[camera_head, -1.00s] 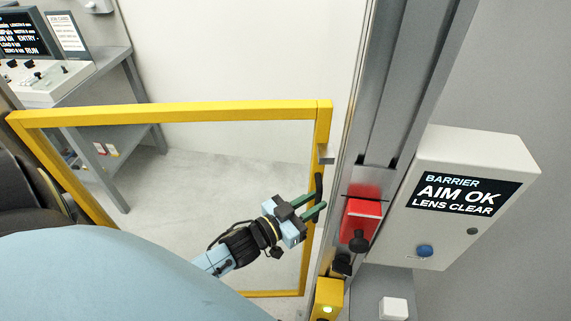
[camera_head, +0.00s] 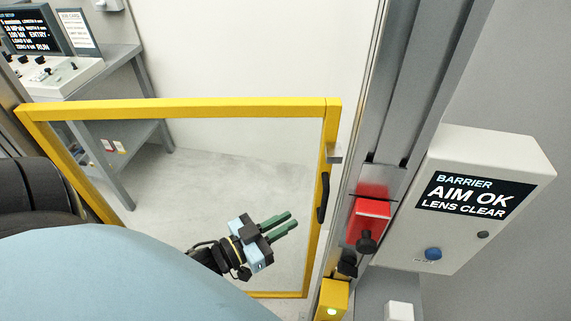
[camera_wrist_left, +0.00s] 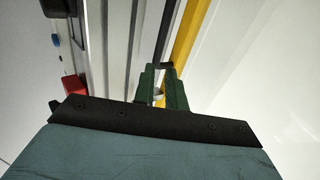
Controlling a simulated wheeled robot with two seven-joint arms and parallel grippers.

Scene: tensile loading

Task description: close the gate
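The gate is a yellow frame (camera_head: 190,107) that spans the left and middle of the head view, with a black handle (camera_head: 323,197) on its right upright. That upright stands close beside the grey post; I cannot tell whether they touch. My left gripper (camera_head: 292,222) is left of the handle, apart from it, with its green fingers pointing towards the right upright. The fingers are parallel with a narrow gap and hold nothing. In the left wrist view the fingers (camera_wrist_left: 161,90) show the gap, with the yellow frame (camera_wrist_left: 187,35) and dark handle (camera_wrist_left: 167,66) beyond. My right gripper is out of view.
The grey post (camera_head: 400,100) carries a red box with a black knob (camera_head: 368,222). A yellow box with a lit lamp (camera_head: 331,298) sits lower. Right of the post is a barrier panel (camera_head: 480,195) reading "AIM OK". A grey console table (camera_head: 125,75) stands behind the gate.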

